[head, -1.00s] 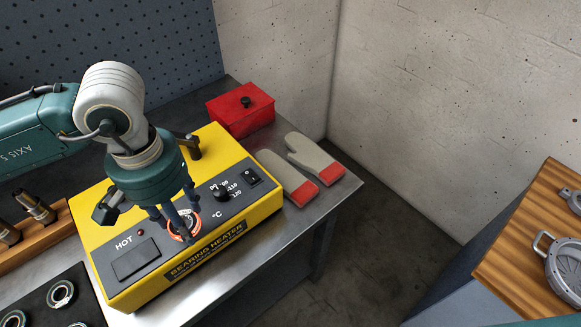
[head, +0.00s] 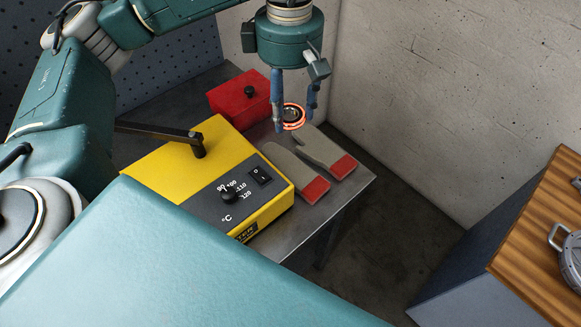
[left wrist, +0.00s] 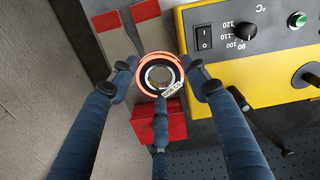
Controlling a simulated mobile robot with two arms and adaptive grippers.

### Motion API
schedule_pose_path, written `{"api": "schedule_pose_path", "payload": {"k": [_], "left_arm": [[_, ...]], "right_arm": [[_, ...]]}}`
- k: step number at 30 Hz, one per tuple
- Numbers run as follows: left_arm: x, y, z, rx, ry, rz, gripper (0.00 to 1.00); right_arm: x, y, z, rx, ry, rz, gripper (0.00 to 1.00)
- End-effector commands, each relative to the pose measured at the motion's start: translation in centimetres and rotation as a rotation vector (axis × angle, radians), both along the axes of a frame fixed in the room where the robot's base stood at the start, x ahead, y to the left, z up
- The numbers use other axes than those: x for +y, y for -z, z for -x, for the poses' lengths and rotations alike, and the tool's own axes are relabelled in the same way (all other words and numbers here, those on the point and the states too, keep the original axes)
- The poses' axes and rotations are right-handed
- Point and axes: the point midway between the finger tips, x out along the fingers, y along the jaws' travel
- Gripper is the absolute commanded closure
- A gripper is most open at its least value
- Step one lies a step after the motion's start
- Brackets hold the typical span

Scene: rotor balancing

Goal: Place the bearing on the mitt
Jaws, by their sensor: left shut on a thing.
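My left gripper (head: 295,112) is shut on the bearing (head: 293,117), a ring with an orange-glowing rim. It holds the bearing in the air near the far ends of the mitts. In the left wrist view the bearing (left wrist: 160,76) sits between the blue fingers, with a small white label on it. The grey mitt (head: 322,150) with a red cuff lies flat on the bench; a second like mitt (head: 290,165) lies beside it to the left. My right gripper is not in view.
The yellow bearing heater (head: 165,165) with a dark swing arm (head: 165,132) stands left of the mitts. A red box (head: 240,98) with a black knob sits behind them. The bench's right edge is close to the mitts. A wooden-topped table (head: 535,225) stands at right.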

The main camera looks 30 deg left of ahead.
Motion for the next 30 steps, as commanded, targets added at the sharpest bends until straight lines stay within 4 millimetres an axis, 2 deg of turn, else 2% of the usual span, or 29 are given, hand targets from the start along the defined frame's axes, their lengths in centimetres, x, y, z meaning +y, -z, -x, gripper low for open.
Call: {"api": "schedule_pose_path", "payload": {"k": [3,8,11,21,24,30], "left_arm": [[0.5,-0.9,-0.7,0.002,-0.169,0.006,0.85],[0.7,-0.6,-0.9,0.007,-0.266,0.008,0.85],[0.8,1.2,-0.8,0.01,-0.274,0.006,0.85],[0.8,10.1,-0.7,0.01,-0.27,0.007,0.85],[0.7,12.3,-0.8,0.008,-0.271,0.008,0.85],[0.7,14.4,-0.9,0.006,-0.27,0.01,0.85]], "right_arm": [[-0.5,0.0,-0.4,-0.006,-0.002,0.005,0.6],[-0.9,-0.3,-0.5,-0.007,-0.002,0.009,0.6],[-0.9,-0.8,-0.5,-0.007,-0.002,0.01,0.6],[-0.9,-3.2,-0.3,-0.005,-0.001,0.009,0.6],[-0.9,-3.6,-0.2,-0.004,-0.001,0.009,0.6],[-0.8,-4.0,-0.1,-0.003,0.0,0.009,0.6]]}}
